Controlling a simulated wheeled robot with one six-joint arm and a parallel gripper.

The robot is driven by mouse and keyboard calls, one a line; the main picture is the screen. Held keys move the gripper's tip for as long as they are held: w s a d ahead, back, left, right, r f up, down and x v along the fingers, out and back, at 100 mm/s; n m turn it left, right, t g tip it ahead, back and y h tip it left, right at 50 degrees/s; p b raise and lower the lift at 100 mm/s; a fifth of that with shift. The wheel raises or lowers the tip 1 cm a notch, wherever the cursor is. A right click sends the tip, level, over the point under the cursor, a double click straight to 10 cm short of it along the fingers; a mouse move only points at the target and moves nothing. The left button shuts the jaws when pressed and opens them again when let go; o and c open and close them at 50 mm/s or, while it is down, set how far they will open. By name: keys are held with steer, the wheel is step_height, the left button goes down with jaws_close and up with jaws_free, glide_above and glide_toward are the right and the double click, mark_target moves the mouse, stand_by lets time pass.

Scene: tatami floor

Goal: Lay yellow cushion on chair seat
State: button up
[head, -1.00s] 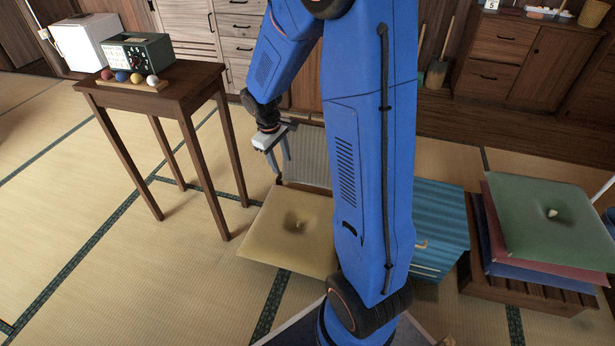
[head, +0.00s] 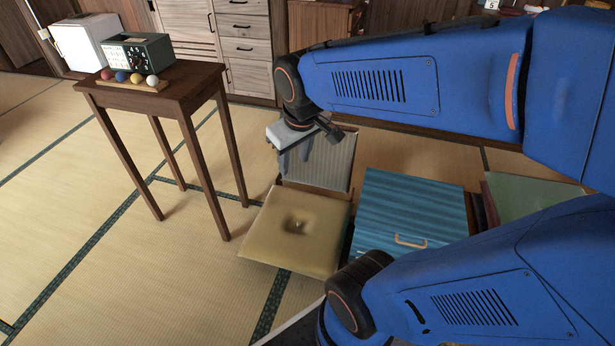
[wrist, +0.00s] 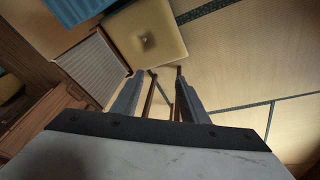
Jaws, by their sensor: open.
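The yellow cushion (head: 285,243) lies flat on the low chair, covering its seat, with a tufted dimple in its middle. The chair's grey ribbed backrest (head: 328,163) rises behind it. The seat itself is hidden under the cushion. My gripper (head: 293,162) is open and empty, above and behind the cushion near the backrest in the head view. In the wrist view the cushion (wrist: 147,38) lies beyond the spread fingers (wrist: 157,92), apart from them, with the backrest (wrist: 92,67) to its left.
A blue chest (head: 408,215) stands close to the chair's right. A tall wooden table (head: 170,90) with coloured balls and a dark device stands at the left. A green cushion (head: 525,197) is partly hidden behind my arm. The tatami at front left is clear.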

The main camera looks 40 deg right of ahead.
steer(key=s+a+r+m+t, duration=0.1)
steer(key=s+a, duration=0.1)
steer(key=s, duration=0.6)
steer(key=shift+s+r+y, duration=0.3)
steer(key=shift+r+y, duration=0.1)
steer(key=shift+a, duration=0.1)
